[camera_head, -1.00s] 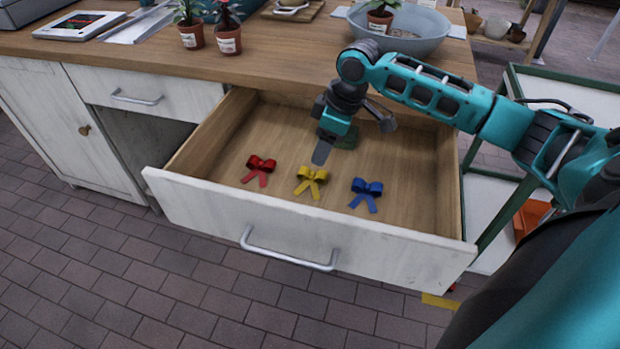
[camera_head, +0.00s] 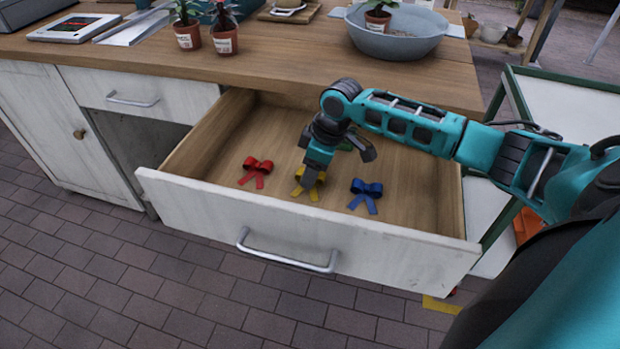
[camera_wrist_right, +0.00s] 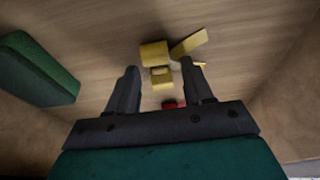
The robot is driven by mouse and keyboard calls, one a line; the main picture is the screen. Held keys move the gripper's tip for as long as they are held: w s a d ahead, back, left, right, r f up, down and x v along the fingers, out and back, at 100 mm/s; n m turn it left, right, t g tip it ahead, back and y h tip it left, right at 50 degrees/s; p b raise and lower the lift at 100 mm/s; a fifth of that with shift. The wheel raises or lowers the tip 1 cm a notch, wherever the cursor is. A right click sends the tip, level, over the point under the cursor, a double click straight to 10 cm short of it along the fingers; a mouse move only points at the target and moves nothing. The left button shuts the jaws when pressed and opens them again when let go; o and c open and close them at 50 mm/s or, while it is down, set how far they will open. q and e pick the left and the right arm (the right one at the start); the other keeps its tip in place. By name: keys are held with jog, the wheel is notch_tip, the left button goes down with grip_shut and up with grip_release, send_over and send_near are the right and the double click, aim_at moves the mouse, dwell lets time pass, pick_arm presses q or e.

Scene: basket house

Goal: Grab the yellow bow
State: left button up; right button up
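The yellow bow (camera_head: 309,190) lies in the open wooden drawer (camera_head: 410,200), between the red bow (camera_head: 256,172) and the blue bow (camera_head: 365,196). My right gripper (camera_head: 309,181) is low over the yellow bow and hides part of it in the head view. In the right wrist view my right gripper (camera_wrist_right: 162,82) is open, its two dark fingers apart. The yellow bow (camera_wrist_right: 155,55) shows between and just beyond the fingertips there. A bit of red (camera_wrist_right: 172,104) shows between the fingers. My left gripper is not in view.
A dark green block (camera_wrist_right: 38,72) lies in the drawer, left in the wrist view. The drawer's white front (camera_head: 300,232) and wooden side walls surround the bows. Potted plants (camera_head: 222,38) and a grey basin (camera_head: 395,42) stand on the worktop (camera_head: 270,60) behind.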

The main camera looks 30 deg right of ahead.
grip_shut()
dwell(0.3)
